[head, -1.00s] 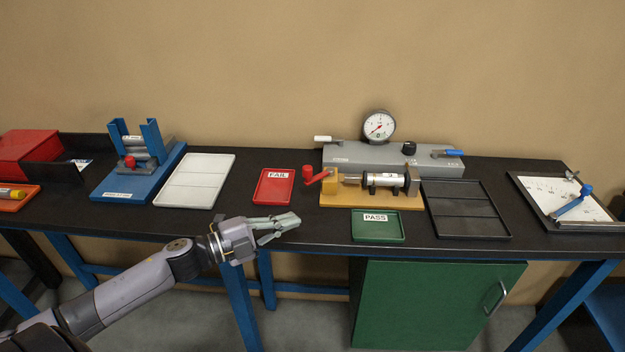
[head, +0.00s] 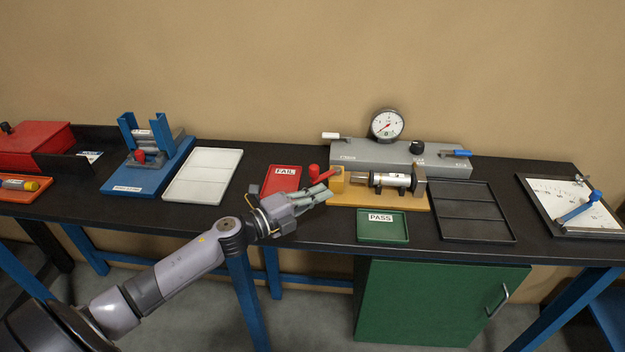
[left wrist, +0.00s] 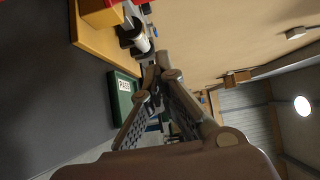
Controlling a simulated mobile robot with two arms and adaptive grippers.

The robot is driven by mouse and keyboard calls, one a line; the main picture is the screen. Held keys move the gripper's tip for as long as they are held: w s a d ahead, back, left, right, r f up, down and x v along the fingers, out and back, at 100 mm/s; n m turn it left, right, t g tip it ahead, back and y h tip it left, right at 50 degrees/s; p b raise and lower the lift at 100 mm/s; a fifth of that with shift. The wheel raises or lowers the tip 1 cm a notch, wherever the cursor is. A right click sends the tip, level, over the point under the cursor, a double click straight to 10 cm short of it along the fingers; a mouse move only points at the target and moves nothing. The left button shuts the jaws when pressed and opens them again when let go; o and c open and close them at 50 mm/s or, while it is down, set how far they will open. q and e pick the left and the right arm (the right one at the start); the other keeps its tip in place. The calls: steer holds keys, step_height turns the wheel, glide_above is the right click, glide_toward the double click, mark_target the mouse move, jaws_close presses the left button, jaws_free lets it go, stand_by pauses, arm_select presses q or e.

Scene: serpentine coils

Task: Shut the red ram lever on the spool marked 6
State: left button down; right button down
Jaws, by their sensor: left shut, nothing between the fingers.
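The red ram lever (head: 315,172) stands at the left end of a wooden fixture (head: 385,202), beside its yellow block (head: 337,180). A silver spool (head: 390,180) lies in the fixture to the right of the block; its marking is too small to read. My left gripper (head: 328,192) is shut and empty, just in front of and below the lever in the head view, partly hiding its lower part. I cannot tell whether they touch. In the left wrist view, my left fingers (left wrist: 155,75) are together, with the yellow block (left wrist: 103,16) at the upper left. My right gripper is not in view.
The red FAIL tray (head: 283,178) is behind and left of my gripper. The green PASS tray (head: 382,228) lies in front of the fixture. A grey gauge bench (head: 440,161) stands behind it. A black tray (head: 472,240) is to the right.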

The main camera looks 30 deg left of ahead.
arm_select(q)
steer(key=w+a, duration=0.2)
steer(key=a, duration=0.1)
steer(key=shift+w+a, duration=0.1)
steer(key=shift+w, duration=0.2)
